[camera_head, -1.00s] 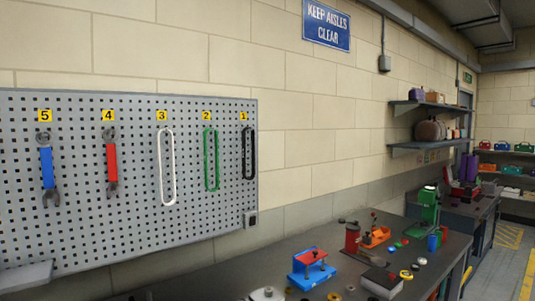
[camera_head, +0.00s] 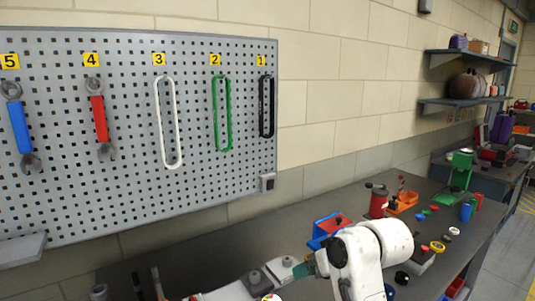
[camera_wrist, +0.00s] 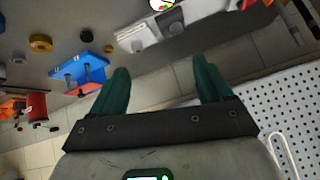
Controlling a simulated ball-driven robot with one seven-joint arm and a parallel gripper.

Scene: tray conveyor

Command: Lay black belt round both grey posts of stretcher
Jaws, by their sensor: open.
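The black belt (camera_head: 266,106) is a long closed loop hanging on the pegboard under label 1. A pale grey device (camera_head: 235,292), apparently the stretcher, lies on the bench at the bottom of the head view with grey round posts (camera_head: 255,276) on top; its near part is cut off. It also shows at the top of the wrist view (camera_wrist: 205,32). My gripper (camera_wrist: 162,82) has two teal fingers wide apart with nothing between them. It is above the bench, near the pale device. In the head view my white arm hides part of the bench.
A green belt (camera_head: 222,115) and a white belt (camera_head: 168,122) hang beside the black one, with red (camera_head: 99,118) and blue (camera_head: 20,127) wrenches further left. A blue-and-red device (camera_head: 328,228), a red cylinder (camera_head: 378,203) and small parts clutter the bench.

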